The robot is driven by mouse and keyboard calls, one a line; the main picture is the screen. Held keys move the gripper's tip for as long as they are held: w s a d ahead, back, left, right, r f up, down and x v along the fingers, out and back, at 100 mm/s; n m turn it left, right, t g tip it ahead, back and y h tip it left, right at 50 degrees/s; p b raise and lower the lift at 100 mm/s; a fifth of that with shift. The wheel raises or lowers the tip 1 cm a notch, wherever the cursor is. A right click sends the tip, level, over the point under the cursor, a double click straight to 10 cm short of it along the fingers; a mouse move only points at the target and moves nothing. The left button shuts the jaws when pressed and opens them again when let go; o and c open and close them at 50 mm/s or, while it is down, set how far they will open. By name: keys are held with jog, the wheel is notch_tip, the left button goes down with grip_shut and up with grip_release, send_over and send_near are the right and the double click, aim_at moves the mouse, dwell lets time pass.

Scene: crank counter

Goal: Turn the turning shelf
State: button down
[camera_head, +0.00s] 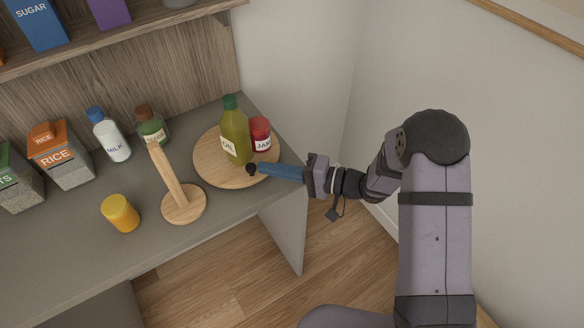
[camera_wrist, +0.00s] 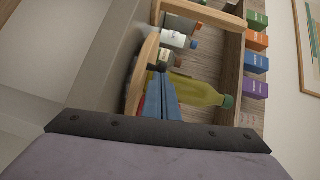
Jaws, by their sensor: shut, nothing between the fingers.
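The turning shelf (camera_head: 213,172) is a round wooden disc on the grey counter. A green oil bottle (camera_head: 235,138) and a red-lidded jam jar (camera_head: 261,135) stand upright on it. A small dark knob (camera_head: 251,169) shows near its front edge. My gripper (camera_head: 261,169) is shut and empty, with its blue fingers reaching in from the right over the shelf's edge. The fingertips are right at the knob; I cannot tell whether they touch it. In the wrist view the shelf's edge (camera_wrist: 140,78) lies beside the fingers (camera_wrist: 160,95), and the oil bottle (camera_wrist: 200,91) is close by.
A wooden stand with a leaning post (camera_head: 184,204) and a yellow cup (camera_head: 121,213) are left of the shelf. A milk bottle (camera_head: 110,136), another green bottle (camera_head: 150,126) and a rice box (camera_head: 61,156) stand behind. A wall rises on the right.

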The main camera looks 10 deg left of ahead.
jog(key=shift+w+d+r, duration=0.2)
jog(key=shift+w+d, duration=0.1)
jog(key=shift+d, duration=0.05)
jog(key=d, duration=0.1)
jog(key=w+d, duration=0.1)
jog(key=d+p, duration=0.1)
jog(key=shift+w+d+r, duration=0.1)
jog(key=shift+w+d, duration=0.15)
jog(key=shift+w, duration=0.05)
jog(key=s+d+r+b, duration=0.1)
jog(key=s+d+b, duration=0.1)
jog(key=d, duration=0.6)
jog(key=shift+d, duration=0.3)
